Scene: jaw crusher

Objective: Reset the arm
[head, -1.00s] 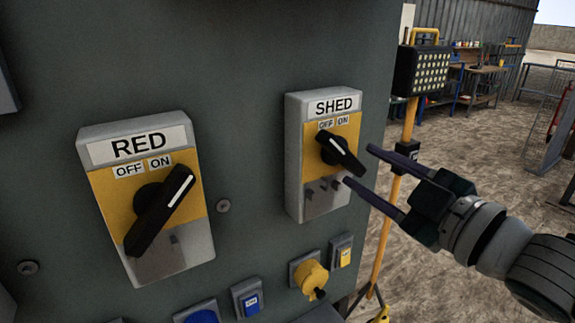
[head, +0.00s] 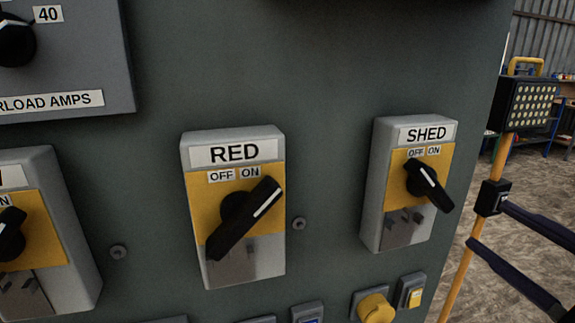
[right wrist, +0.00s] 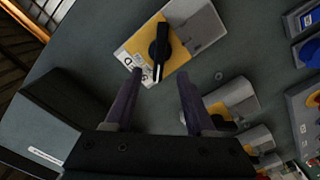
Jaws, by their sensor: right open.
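My right gripper (head: 489,225) is at the right edge of the head view, beside the SHED switch (head: 396,205) and apart from it. Its two dark fingers are spread and hold nothing. The SHED switch has a black handle (head: 428,184) with its white line slanting down to the right. In the right wrist view, the open fingers (right wrist: 160,77) point toward a switch, seemingly SHED, whose black handle (right wrist: 160,45) shows beyond and between them. My left gripper is not in view.
The RED switch (head: 198,262) is left of SHED on the green-grey panel (head: 330,60); its handle's marked end points up right. Another switch (head: 65,285) is partly cut off at left. A yellow knob (head: 376,308) is below SHED. A lamp (head: 525,104) on a yellow pole stands at right.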

